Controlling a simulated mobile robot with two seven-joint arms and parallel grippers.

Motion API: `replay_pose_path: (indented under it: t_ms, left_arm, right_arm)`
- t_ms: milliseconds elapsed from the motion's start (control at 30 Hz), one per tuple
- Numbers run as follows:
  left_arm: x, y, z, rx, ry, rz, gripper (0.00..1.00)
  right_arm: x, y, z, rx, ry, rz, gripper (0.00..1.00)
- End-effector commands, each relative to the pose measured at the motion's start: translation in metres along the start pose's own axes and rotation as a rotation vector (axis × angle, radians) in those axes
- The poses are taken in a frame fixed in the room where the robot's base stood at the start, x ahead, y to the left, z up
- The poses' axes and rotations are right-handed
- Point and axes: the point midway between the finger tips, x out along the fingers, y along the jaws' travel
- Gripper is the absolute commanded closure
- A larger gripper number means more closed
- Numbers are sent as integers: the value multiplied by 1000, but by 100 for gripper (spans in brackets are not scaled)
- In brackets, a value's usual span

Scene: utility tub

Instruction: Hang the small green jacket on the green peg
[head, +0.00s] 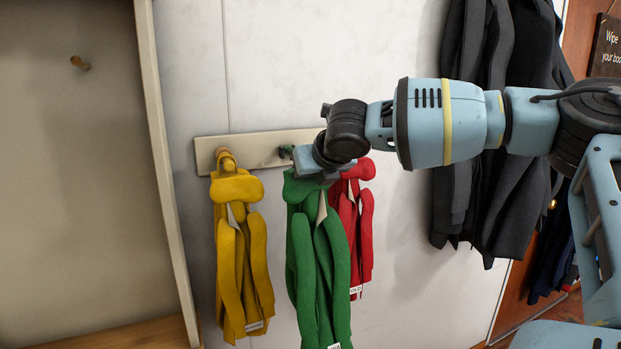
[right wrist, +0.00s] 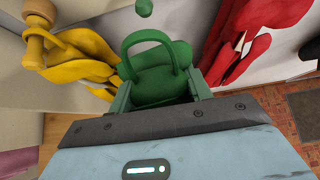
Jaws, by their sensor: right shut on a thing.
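The small green jacket (head: 318,262) hangs down from my right gripper (head: 314,176) in front of the peg rail. My right gripper (right wrist: 160,92) is shut on the jacket's collar, and the green hanging loop (right wrist: 146,38) stands up beyond the fingers in the right wrist view. The green peg (head: 286,152) sticks out of the rail just left of the gripper. In the right wrist view the green peg (right wrist: 144,8) shows at the top, past the loop and apart from it. My left gripper is not in view.
The pale rail (head: 262,148) also holds a yellow jacket (head: 238,260) on the left and a red jacket (head: 362,225) on the right, close beside the green one. Large dark coats (head: 490,130) hang farther right. A panel edge (head: 165,160) stands at left.

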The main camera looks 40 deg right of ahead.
Motion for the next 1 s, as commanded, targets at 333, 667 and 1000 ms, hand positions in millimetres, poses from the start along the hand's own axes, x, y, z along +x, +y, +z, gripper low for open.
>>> replay_pose_path:
  t_ms: [333, 667, 1000]
  left_arm:
    - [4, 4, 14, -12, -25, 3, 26]
    - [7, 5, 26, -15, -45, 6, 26]
    - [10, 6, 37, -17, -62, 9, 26]
  right_arm:
    - [17, 0, 9, 1, 0, 0, 85]
    - [30, 0, 18, 0, 0, 0, 85]
    - [45, 0, 28, 1, 0, 1, 85]
